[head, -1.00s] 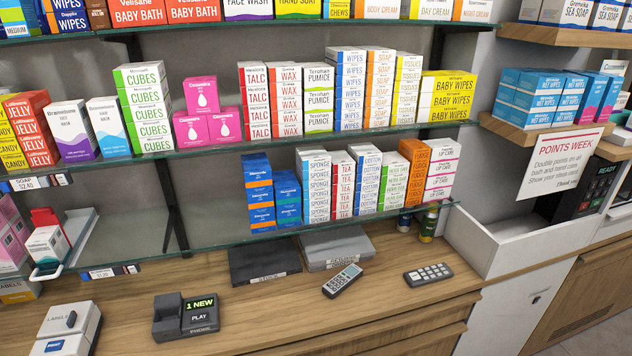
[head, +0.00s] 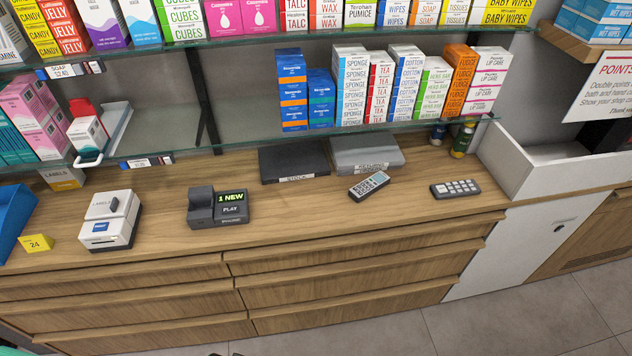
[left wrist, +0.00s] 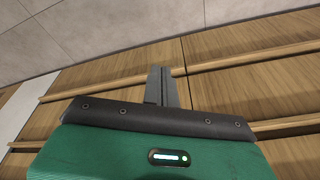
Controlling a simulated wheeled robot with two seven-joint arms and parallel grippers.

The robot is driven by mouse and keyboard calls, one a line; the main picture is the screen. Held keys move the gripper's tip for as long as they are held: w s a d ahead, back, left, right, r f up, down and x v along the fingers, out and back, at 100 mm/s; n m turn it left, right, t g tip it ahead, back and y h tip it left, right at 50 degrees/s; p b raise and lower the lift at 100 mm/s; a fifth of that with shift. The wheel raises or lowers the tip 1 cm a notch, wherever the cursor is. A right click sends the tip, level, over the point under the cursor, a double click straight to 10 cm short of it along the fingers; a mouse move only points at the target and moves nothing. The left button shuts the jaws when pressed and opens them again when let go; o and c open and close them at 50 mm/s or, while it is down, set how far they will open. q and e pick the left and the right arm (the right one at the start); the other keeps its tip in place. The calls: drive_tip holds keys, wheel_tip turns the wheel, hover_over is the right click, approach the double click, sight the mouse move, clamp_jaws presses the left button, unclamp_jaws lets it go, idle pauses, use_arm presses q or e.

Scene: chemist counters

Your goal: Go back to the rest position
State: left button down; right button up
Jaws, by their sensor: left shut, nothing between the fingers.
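My left gripper (left wrist: 160,86) shows in the left wrist view, beyond the green and black wrist housing. Its grey fingers are together with nothing between them. It is in front of the wooden drawer fronts (left wrist: 225,75) and touches no object that I can see.
Glass shelves of boxes stand behind. Tiled floor (head: 500,320) is clear in front.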

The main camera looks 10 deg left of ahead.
use_arm(q)
drive_tip(key=s+a+f, duration=0.2)
drive_tip(key=s+f, duration=0.8)
drive_tip(key=f, duration=0.2)
drive_tip(key=s+a+f+g+b, duration=0.1)
drive_tip(key=s+f, duration=0.9)
drive_tip(key=f, duration=0.3)
drive_tip(key=shift+s+a+f+g, duration=0.3)
drive_tip(key=shift+s+a, duration=0.05)
